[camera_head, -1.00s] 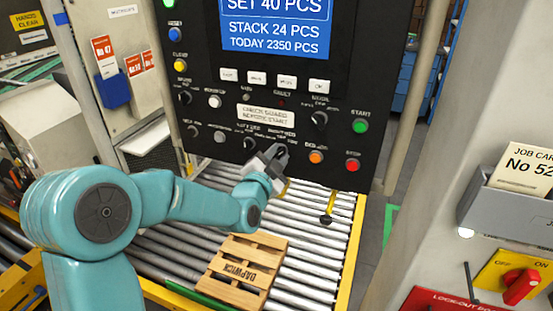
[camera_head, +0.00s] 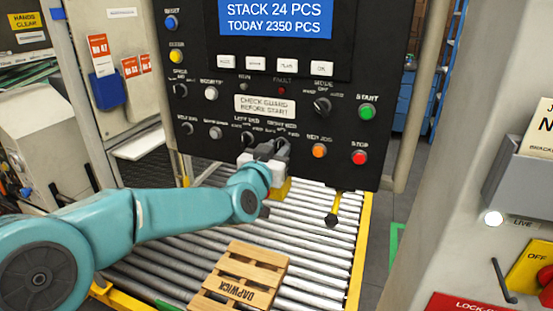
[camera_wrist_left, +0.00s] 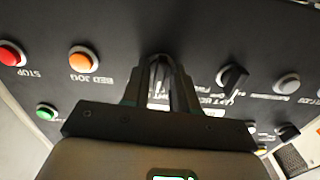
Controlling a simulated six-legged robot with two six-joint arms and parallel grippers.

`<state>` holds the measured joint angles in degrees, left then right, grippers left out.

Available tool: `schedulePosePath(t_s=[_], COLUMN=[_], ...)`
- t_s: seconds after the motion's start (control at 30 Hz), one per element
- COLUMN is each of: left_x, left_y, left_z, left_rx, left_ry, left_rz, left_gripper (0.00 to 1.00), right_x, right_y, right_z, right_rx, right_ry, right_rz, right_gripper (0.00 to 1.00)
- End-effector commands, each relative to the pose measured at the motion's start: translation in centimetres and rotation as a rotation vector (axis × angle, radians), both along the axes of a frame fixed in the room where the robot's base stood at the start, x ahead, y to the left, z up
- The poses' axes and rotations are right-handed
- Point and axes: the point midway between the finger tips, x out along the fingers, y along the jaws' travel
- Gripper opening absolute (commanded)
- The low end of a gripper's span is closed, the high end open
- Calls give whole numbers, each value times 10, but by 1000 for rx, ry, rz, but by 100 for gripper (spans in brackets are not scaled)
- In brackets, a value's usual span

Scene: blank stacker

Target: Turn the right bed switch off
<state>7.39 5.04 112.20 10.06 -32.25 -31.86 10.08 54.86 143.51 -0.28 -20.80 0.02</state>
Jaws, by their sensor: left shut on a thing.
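The black control panel (camera_head: 335,150) stands ahead of me. My left gripper (camera_head: 276,148) is at the right bed switch, in the lower row under its partly covered label. In the left wrist view the gripper (camera_wrist_left: 161,75) has its fingers closed around the switch knob, against the panel. The knob is mostly hidden by the fingers, so I cannot read its position. The left bed switch (camera_head: 247,139), a black knob, is just to the left; it also shows in the left wrist view (camera_wrist_left: 232,76). My right gripper is not in view.
The orange bed jog button (camera_head: 319,151) and red stop button (camera_head: 359,158) are to the right of the gripper. The green start button (camera_head: 366,112) is above them. A roller conveyor (camera_head: 310,225) with a wooden pallet (camera_head: 240,278) lies below the panel.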

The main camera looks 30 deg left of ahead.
Motion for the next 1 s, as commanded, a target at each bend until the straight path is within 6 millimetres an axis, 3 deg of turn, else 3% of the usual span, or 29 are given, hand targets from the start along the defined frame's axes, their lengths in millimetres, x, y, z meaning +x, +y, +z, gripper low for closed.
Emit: schedulePosePath(t_s=[0.67, 0.7, 1.0], left_x=[0, 0, -1], left_y=[0, 0, 0], left_z=[2, 2, 1], left_rx=[-56, -56, -57], left_ry=[-18, -18, -16], left_rz=[1, 1, 0], left_gripper=[0, 37, 37], right_x=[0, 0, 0], right_y=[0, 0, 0], right_z=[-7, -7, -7], right_rx=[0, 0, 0], right_ry=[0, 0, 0], right_rz=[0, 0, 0], right_gripper=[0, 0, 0])
